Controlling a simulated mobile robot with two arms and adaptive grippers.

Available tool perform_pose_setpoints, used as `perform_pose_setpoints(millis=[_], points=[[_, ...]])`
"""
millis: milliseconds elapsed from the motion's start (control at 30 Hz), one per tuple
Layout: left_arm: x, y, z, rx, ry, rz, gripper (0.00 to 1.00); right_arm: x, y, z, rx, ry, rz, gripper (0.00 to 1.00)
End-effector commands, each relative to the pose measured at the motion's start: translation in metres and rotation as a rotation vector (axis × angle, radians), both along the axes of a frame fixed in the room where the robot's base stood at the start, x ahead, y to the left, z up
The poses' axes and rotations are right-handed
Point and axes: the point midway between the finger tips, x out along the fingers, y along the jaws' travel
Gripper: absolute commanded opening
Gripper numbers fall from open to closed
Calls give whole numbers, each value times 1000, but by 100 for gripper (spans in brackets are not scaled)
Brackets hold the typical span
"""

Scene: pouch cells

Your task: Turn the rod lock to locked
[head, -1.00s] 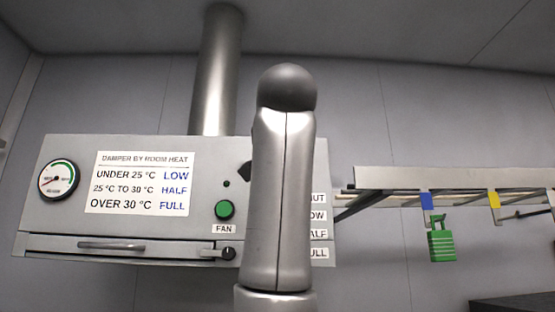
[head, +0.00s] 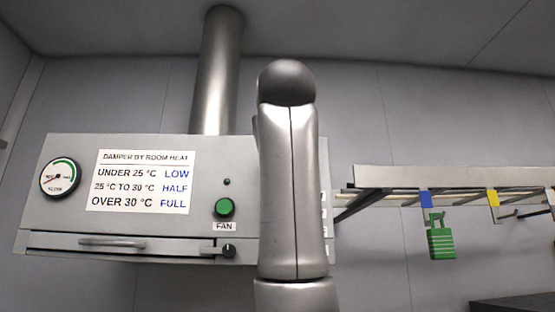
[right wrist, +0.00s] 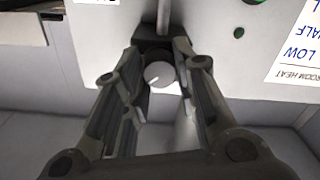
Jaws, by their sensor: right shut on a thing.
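The rod lock looks to be the round grey knob (right wrist: 160,74) with a white pointer mark in the right wrist view. It sits in front of a dark block on the box face. In that upside-down view the mark runs toward the lower left. No lock label is readable there. My right gripper (right wrist: 161,52) has a finger on each side of the knob and is shut on it. In the head view my upright right arm hides this part of the box (head: 85,142). My left gripper is not in view.
The box carries a gauge (head: 60,176), a damper sign (head: 142,182), a green FAN button (head: 224,208) and a black knob (head: 229,251) at its lower edge. At right, a rail (head: 445,180) holds a green padlock (head: 441,243) on a blue-tagged hook.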

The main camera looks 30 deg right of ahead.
Motion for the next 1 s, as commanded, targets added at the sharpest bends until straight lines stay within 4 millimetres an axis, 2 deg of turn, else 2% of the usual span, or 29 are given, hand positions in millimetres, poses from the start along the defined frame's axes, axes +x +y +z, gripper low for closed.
perform_pose_setpoints(millis=[600, 1000], points=[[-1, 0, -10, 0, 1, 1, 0, -1, 0, 1, -479, 290, 0, 3], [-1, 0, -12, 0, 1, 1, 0, 0, 0, 0, -660, 401, 1, 3]])
